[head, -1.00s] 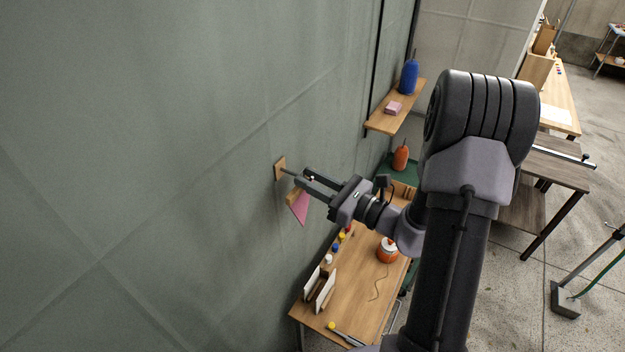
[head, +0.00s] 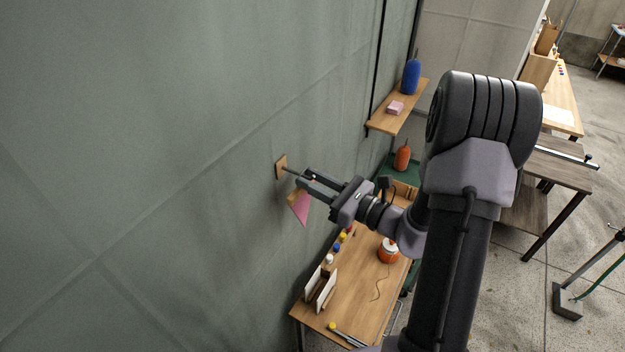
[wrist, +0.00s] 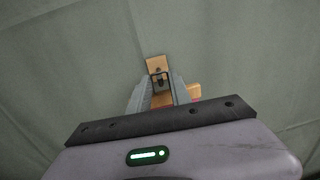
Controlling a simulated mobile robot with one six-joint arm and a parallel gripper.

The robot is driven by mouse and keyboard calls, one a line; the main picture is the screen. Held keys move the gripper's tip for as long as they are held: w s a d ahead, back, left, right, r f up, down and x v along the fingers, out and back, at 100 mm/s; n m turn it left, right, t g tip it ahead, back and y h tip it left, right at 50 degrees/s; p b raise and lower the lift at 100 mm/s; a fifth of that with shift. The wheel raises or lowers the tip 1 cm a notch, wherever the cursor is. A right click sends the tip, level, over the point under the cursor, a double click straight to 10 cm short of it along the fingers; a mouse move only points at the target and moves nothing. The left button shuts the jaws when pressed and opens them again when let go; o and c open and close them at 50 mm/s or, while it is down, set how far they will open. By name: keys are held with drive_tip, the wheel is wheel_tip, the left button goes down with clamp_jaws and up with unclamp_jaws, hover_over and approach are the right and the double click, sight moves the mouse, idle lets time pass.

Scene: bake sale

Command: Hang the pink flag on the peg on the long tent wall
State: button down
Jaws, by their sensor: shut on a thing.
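The pink flag (head: 303,208) hangs from a small wooden bar beneath my gripper's fingertips, close to the long green-grey tent wall. My gripper (head: 304,178) is shut on the flag's upper part. The peg (head: 290,171) is a dark rod on a square wooden plate (head: 281,166) on the wall, and its outer end is right at my fingertips. In the wrist view, the plate (wrist: 154,63) is just beyond my fingers (wrist: 160,82), with a dark loop between them in front of it. The wooden bar (wrist: 193,90) shows beside the right finger. I cannot tell whether the loop is around the peg.
A wooden table (head: 373,262) with paint pots, cards and an orange jar (head: 388,250) stands below along the wall. A shelf (head: 388,122) with a blue bottle (head: 410,77) and pink block is farther along. The wall left of the peg is bare.

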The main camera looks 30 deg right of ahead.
drive_tip(key=shift+f, duration=0.15)
drive_tip(key=c, duration=1.1)
unclamp_jaws()
